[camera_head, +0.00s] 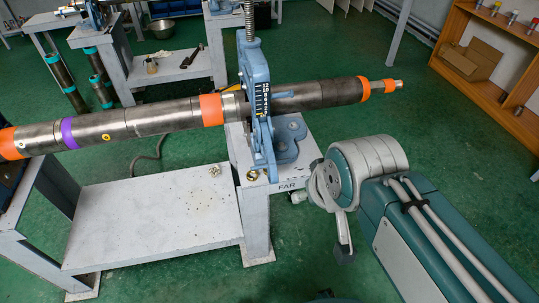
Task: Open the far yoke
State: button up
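The far yoke (255,75) is a blue upright frame with a threaded screw (249,18) at its top. It stands over the long grey pipe (150,121), which passes through it. Its blue base (290,138) sits on a white stand marked "FAR" (287,187). My gripper (343,248) hangs right of the stand, below my wrist and apart from the yoke. One dark-tipped finger shows clearly; the rest is hidden or unclear, so its opening cannot be judged.
A low white shelf (150,215) with a small brass part (214,170) lies left of the stand; another brass part (252,175) is on the stand. The pipe's right end (398,84) sticks out beyond the yoke. A wooden shelf (490,60) stands back right. Green floor is open between.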

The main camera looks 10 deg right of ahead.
aim_at(251, 55)
jog(key=i+l, duration=0.4)
jog(key=l, duration=0.15)
jog(key=i+l, duration=0.45)
jog(key=l+u, duration=0.05)
